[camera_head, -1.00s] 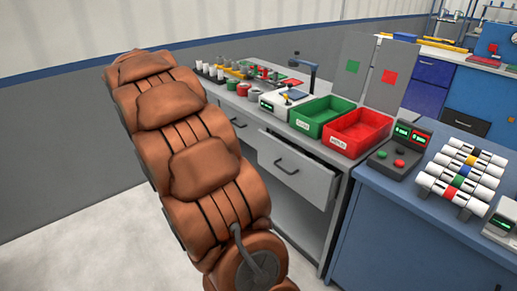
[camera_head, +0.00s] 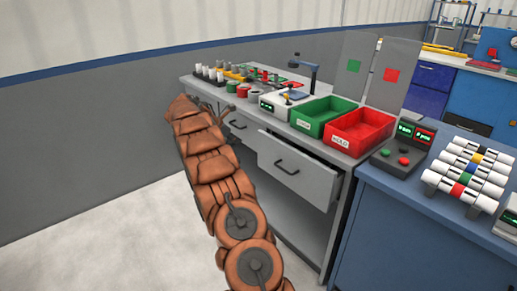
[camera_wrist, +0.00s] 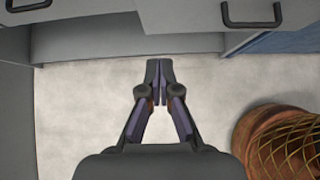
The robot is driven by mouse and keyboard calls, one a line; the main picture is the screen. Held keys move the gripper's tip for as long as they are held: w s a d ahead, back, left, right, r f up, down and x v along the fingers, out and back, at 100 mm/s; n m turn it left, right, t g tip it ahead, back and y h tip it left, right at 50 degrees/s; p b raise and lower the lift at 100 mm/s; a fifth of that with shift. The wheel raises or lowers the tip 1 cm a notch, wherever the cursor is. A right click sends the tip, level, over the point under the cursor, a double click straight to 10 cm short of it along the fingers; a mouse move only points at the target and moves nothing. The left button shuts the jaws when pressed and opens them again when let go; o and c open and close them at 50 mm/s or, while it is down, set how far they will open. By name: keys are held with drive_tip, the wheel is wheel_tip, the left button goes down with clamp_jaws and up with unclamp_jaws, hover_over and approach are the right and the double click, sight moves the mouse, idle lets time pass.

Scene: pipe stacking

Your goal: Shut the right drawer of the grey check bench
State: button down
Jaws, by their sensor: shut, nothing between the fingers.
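The grey check bench (camera_head: 323,238) stands in the middle of the head view. Its right drawer (camera_head: 308,180) is pulled out, with a gap showing behind its front and a dark bar handle (camera_head: 286,169). The left drawer (camera_head: 243,133) sits further back, partly hidden by my arm. In the wrist view, the right drawer's front (camera_wrist: 190,16) and its handle (camera_wrist: 252,14) cross the top right. My gripper (camera_wrist: 160,68) is shut and empty, its tips a little below the drawer front in the picture, apart from the handle. The head view does not clearly show my gripper.
On the bench top are a green bin (camera_head: 321,116), a red bin (camera_head: 358,132) and several small parts. A blue bench (camera_head: 400,225) with a control box and pipes stands close on the right. The floor (camera_head: 110,230) at the left is clear.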

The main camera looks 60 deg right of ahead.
drive_tip(key=x, duration=0.2)
approach(263, 148)
drive_tip(key=shift+a+f+x, duration=0.1)
drive_tip(key=shift+f+x, duration=0.05)
drive_tip(key=shift+x, duration=1.25)
drive_tip(key=shift+a+f+x, duration=0.15)
drive_tip(key=shift+x, duration=1.25)
drive_tip(key=shift+d, duration=0.4)
drive_tip(key=shift+d, duration=0.2)
